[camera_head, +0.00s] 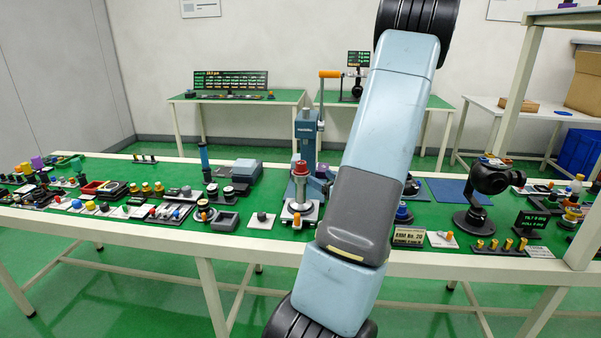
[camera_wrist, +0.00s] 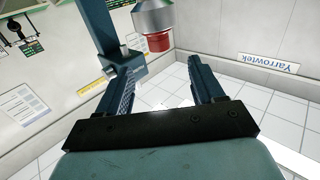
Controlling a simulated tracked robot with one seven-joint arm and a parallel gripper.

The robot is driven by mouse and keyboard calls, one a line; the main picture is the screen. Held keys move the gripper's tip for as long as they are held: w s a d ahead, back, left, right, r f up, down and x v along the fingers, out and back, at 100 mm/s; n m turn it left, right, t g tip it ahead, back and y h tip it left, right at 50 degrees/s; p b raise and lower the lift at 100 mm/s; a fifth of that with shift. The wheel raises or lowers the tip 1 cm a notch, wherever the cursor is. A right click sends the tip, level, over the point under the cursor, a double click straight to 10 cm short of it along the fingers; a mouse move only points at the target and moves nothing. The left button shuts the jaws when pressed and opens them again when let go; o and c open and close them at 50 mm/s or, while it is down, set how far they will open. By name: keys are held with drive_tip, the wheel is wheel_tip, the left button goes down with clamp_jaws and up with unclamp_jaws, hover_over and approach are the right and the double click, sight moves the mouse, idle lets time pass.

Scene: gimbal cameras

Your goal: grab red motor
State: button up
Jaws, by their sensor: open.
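In the wrist view, which is upside down, the red motor (camera_wrist: 158,42) shows below the silver base (camera_wrist: 153,16). My gripper (camera_wrist: 166,66) is open, with its two dark fingers apart and nothing between them. The motor appears beyond the fingertips, apart from them, near the line between the fingers. In the head view my arm crosses the middle right, and my gripper cannot be made out.
The blue press column (camera_head: 307,140) stands right behind the motor, and in the wrist view it (camera_wrist: 105,30) is close to one finger. Small parts crowd the green bench (camera_head: 150,172) to the left. A black gimbal camera (camera_head: 484,195) stands to the right of my arm.

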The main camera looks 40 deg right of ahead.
sight(304, 167)
drive_tip(key=w, duration=0.8)
drive_tip(key=shift+w+d, duration=0.2)
drive_tip(key=shift+d, duration=0.2)
drive_tip(key=shift+w+d+r, duration=0.1)
drive_tip(key=shift+w+d, duration=0.1)
drive_tip(key=shift+w, duration=1.1)
drive_tip(key=shift+w+d+r, duration=0.1)
drive_tip(key=shift+w+d, duration=0.05)
drive_tip(key=shift+w, duration=1.1)
drive_tip(key=shift+c, duration=0.3)
clamp_jaws()
drive_tip(key=shift+r, duration=0.1)
